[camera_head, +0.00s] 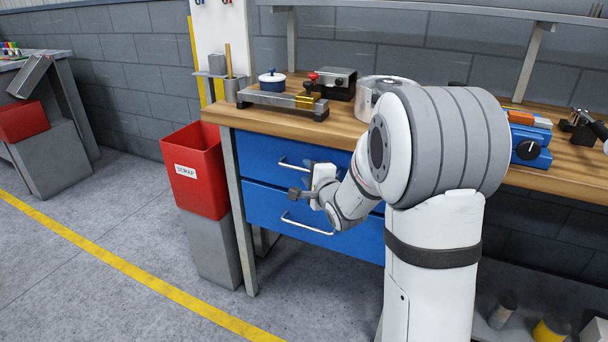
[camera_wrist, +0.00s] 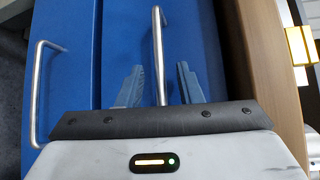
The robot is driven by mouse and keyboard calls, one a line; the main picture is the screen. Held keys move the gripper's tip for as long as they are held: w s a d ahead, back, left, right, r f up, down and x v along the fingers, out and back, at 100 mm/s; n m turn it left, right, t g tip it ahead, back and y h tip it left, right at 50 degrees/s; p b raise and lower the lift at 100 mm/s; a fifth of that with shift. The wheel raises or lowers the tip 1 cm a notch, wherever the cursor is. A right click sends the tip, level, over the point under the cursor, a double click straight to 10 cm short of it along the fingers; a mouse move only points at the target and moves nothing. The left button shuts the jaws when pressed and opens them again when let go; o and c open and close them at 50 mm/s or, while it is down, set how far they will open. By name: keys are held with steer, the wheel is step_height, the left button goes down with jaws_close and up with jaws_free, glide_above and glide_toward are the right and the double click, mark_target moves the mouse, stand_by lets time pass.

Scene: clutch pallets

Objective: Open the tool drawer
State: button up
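The workbench has two blue drawers, one above the other, both seeming shut. The upper drawer (camera_head: 262,154) has a silver bar handle (camera_head: 290,164), which shows in the wrist view (camera_wrist: 158,50) too. The lower drawer (camera_head: 264,208) has a similar handle (camera_head: 305,225), at the left in the wrist view (camera_wrist: 36,90). No label shows which is the tool drawer. My gripper (camera_head: 302,179) is at the upper drawer's front. In the wrist view its open fingers (camera_wrist: 159,86) stand either side of the upper handle, with a gap on each side. My arm hides the drawers' right part.
A red scrap bin (camera_head: 196,172) on a grey stand is left of the bench. The floor in front of the drawers is clear.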

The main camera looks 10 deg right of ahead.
steer(key=shift+x, duration=1.2)
jaws_close()
